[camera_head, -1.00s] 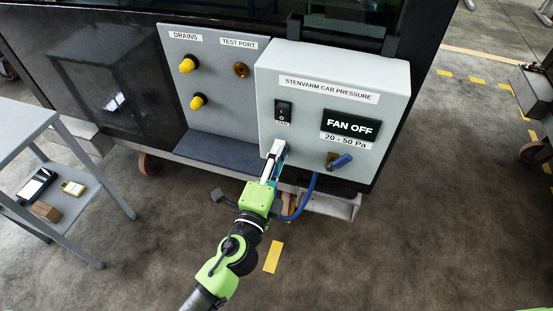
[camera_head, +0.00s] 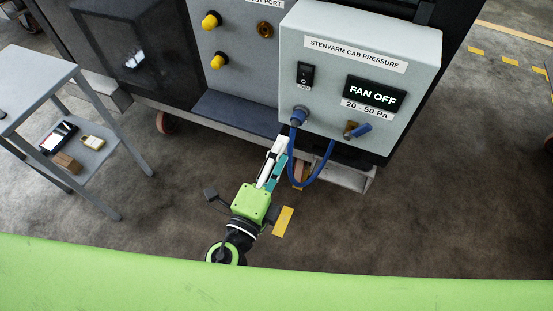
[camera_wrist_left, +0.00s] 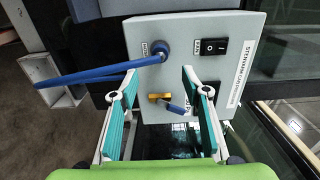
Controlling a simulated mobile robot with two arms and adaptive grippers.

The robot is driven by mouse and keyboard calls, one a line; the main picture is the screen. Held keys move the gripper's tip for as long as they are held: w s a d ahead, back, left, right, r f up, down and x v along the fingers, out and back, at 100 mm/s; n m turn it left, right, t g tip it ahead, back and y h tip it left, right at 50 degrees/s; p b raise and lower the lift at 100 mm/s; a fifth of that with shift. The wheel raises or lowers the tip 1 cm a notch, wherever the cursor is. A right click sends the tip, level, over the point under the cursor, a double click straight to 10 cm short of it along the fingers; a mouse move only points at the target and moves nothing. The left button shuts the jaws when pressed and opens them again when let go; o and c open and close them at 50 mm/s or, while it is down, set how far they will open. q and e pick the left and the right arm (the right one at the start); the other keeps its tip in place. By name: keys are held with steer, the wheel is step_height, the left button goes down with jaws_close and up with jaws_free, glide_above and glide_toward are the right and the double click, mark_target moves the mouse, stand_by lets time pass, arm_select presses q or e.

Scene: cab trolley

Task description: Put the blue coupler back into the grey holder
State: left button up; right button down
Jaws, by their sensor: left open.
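The blue coupler (camera_head: 299,115) sits at the lower left of the grey pressure box (camera_head: 421,60), below the fan switch. Its blue hose (camera_head: 305,183) hangs in a loop below the box. In the left wrist view the coupler (camera_wrist_left: 160,48) sits in a round mount on the box face, which I take as the grey holder; how deep it is seated I cannot tell. My left gripper (camera_head: 282,146) is open and empty, just below and left of the coupler and apart from it. Its spread fingers also show in the left wrist view (camera_wrist_left: 158,82). My right gripper is not in view.
A brass valve with a blue handle (camera_head: 361,129) is on the box, right of the coupler. The display (camera_head: 375,94) reads FAN OFF. Yellow knobs (camera_head: 211,20) are on the panel at left. A grey side table (camera_head: 62,83) stands at far left.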

arm_select(q)
steer(key=shift+v, duration=0.9)
steer(key=o, duration=1.2)
steer(key=shift+c, duration=0.2)
steer(key=shift+s, duration=0.1)
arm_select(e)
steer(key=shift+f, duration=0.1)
